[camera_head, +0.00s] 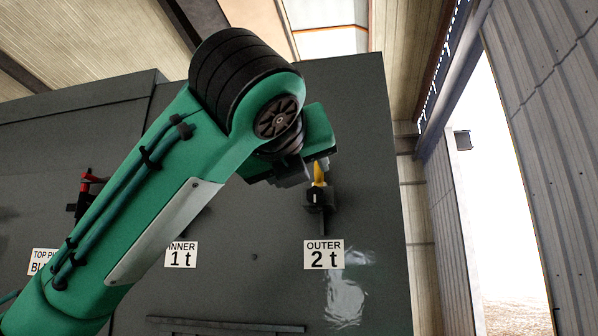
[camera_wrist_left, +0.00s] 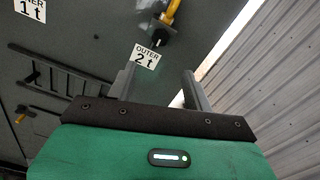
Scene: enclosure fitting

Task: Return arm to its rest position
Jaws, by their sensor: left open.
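My left arm, green with a black ribbed joint, comes in from the lower left in the head view. Its left gripper (camera_head: 292,178) is in front of the dark panel, close beside a yellow handle (camera_head: 319,172) on a black mount (camera_head: 318,198). In the left wrist view the two fingers of the gripper (camera_wrist_left: 159,74) stand apart with nothing between them. The yellow handle (camera_wrist_left: 171,11) and its black mount (camera_wrist_left: 160,38) show beyond the fingertips, apart from them. My right gripper is not in view.
The dark grey enclosure panel (camera_head: 375,190) carries labels "OUTER 2 t" (camera_head: 324,255) and "INNER 1 t" (camera_head: 181,255). A ribbed wall (camera_head: 555,130) and a bright opening lie right of the enclosure.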

